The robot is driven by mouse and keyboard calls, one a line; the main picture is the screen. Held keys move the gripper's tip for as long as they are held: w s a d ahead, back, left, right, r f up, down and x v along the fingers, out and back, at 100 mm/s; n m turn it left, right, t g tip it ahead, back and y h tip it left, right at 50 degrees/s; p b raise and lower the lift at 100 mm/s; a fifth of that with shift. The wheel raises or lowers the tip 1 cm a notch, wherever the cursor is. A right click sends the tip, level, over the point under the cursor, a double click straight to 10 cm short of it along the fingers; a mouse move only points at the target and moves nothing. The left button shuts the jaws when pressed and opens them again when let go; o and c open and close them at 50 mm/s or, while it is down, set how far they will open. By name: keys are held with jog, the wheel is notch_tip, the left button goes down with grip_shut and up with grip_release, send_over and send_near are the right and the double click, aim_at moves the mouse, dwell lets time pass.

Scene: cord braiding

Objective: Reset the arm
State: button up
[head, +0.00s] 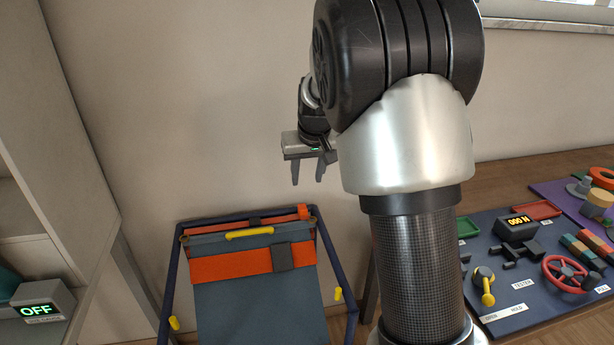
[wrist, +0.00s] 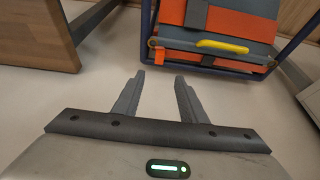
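My gripper (head: 308,172) hangs in the air in front of the wall, its fingers pointing down, above the back edge of the blue-framed stand. In the wrist view its two fingers (wrist: 158,90) are apart with nothing between them. A green light shows on the gripper body. My arm rises in the middle of the head view and hides part of the wall and the stand's right side surroundings.
The blue-framed stand (head: 333,254) holds an orange and grey panel with a yellow handle (head: 249,233). At right, a table (head: 520,160) carries a blue board (head: 486,222) with a red wheel (head: 564,275). At left are shelves with a box (head: 42,296) reading OFF.

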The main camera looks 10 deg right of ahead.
jog(key=s+a+r, duration=0.1)
jog(key=s+r, duration=0.9)
jog(key=s, duration=0.4)
jog(key=s+a+t+p, duration=0.1)
jog(key=s, duration=1.9)
notch_tip(320, 180, up, 20)
jog(key=p, duration=2)
jog(key=shift+r, duration=0.25)
